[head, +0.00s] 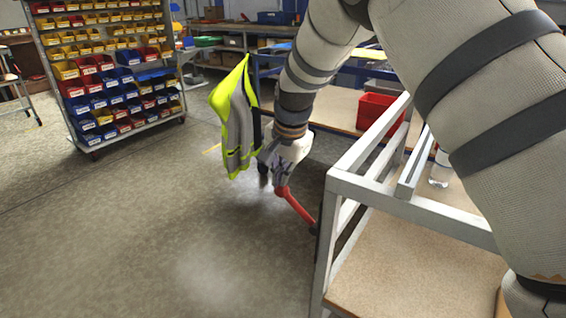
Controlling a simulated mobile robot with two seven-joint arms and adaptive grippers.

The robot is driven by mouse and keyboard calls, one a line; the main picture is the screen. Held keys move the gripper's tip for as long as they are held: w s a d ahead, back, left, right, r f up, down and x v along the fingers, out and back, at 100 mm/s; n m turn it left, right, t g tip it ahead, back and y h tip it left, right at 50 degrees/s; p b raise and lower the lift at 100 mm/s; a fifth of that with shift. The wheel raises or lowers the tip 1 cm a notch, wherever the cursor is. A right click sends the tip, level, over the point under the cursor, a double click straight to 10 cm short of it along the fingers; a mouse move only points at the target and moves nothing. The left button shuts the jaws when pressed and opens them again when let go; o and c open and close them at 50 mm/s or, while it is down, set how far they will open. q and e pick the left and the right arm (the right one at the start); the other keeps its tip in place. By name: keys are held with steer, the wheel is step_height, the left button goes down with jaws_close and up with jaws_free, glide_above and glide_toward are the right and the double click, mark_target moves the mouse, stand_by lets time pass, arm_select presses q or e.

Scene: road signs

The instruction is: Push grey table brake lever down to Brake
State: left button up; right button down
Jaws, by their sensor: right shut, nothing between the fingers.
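The grey table (345,183) stands at the right, with a grey frame and a brown top. A red brake lever (298,206) sticks out from its left side, slanting up and left from a dark pivot near the table leg. My right gripper (272,184) is at the lever's upper free end, shut with nothing between its fingers. The fingers look close to or touching the lever's tip; I cannot tell which. The Brake marking cannot be made out. My left gripper is not in view.
A yellow-green safety vest (236,120) hangs just left of my right gripper. A rack of coloured bins (110,75) stands at the back left. A red bin (381,113) and a clear bottle (440,168) are at the right. The floor at left is clear.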

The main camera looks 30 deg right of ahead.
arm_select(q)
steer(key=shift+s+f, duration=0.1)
arm_select(e)
steer(key=shift+w+f, duration=0.1)
steer(key=shift+f, duration=0.2)
